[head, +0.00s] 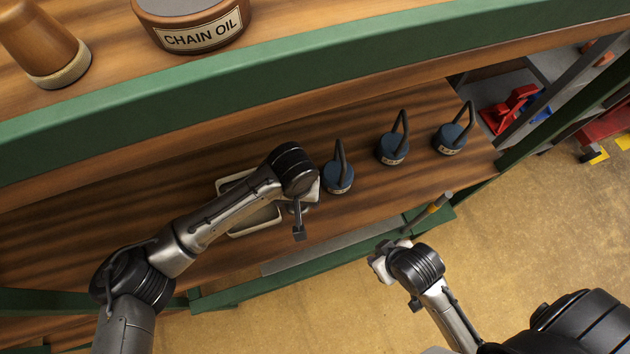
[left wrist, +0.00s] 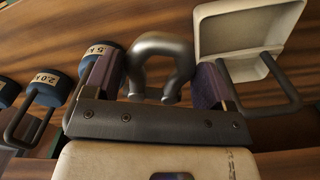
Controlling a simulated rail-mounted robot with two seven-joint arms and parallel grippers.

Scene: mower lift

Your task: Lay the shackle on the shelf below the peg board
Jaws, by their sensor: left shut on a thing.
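The shackle (left wrist: 160,65) is a grey, rounded metal bow between the two dark-padded fingers of my left gripper (left wrist: 158,85) in the left wrist view. The gripper is shut on it. In the head view my left gripper (head: 300,208) is over the wooden surface, at the right side of a pale tray (head: 250,229), and largely hides the shackle. My right gripper (head: 380,263) is in front of the bench edge, over the floor. Its fingers are too unclear to tell open from shut. I cannot make out a peg board.
Three blue weights with dark loop handles (head: 338,178) (head: 393,149) (head: 450,138) stand right of my left gripper. A green-edged upper shelf (head: 200,90) carries a chain oil tin (head: 200,30). The wood at far left is clear.

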